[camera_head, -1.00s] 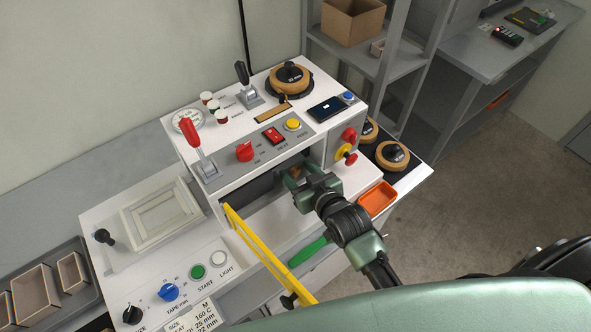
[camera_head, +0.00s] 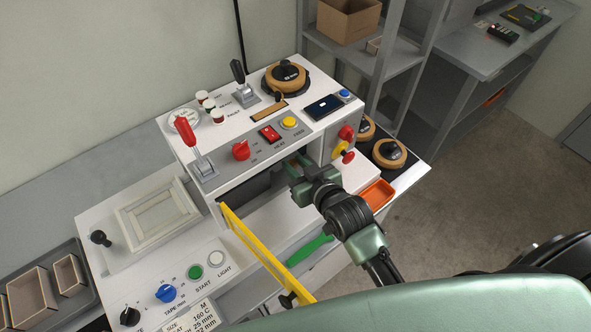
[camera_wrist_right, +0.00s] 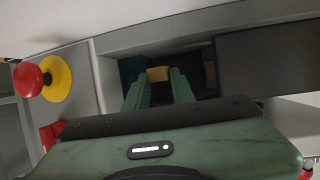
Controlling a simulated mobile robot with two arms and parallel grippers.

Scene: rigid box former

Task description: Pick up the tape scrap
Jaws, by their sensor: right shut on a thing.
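The tape scrap (camera_wrist_right: 158,74) is a small tan piece. In the right wrist view it sits between the fingertips of my right gripper (camera_wrist_right: 159,80), which is shut on it inside the dark opening of the white machine. In the head view my right gripper (camera_head: 295,168) reaches into the front opening under the control panel. The scrap cannot be made out there. My left gripper is not in view.
The machine's panel (camera_head: 262,142) overhangs the opening. A red and yellow stop knob (camera_head: 346,132) is at its right. A raised yellow guard bar (camera_head: 258,252), a green-handled tool (camera_head: 310,250) and an orange tray (camera_head: 377,195) are in front.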

